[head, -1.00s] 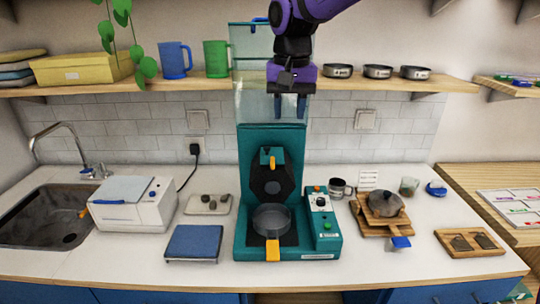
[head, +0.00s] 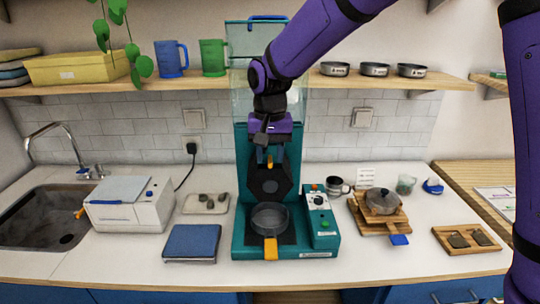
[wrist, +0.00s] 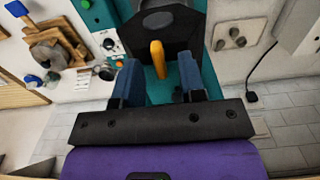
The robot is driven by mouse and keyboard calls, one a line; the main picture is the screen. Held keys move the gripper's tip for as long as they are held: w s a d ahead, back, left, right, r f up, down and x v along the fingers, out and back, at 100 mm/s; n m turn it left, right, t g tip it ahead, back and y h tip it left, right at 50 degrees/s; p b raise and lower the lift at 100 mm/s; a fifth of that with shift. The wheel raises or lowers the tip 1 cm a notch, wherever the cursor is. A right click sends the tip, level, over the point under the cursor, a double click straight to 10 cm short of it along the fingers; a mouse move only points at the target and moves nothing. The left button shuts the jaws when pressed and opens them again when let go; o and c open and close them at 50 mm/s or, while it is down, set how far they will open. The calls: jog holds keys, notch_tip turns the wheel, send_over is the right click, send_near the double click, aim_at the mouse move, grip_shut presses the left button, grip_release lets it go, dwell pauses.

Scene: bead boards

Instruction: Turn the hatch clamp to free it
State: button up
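The hatch clamp is an orange lever (head: 270,162) at the top of the dark hexagonal hatch (head: 268,186) on the teal machine (head: 242,240). In the wrist view the orange lever (wrist: 158,60) stands between the two blue fingers of my gripper (wrist: 160,75), with gaps on both sides. My gripper (head: 267,153) is open, in front of the upper part of the machine in the head view, and partly hides the clamp's mount. Whether the fingers reach past the lever's tip in depth is hard to tell.
A pan with an orange handle (head: 270,248) sits in the machine below the hatch. A control box (head: 321,222) stands at its right. A wooden shelf (head: 345,82) runs behind my arm. A blue-topped scale (head: 193,242) lies left on the counter.

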jog(key=shift+f, duration=0.4)
jog(key=shift+c, duration=0.2)
grip_shut()
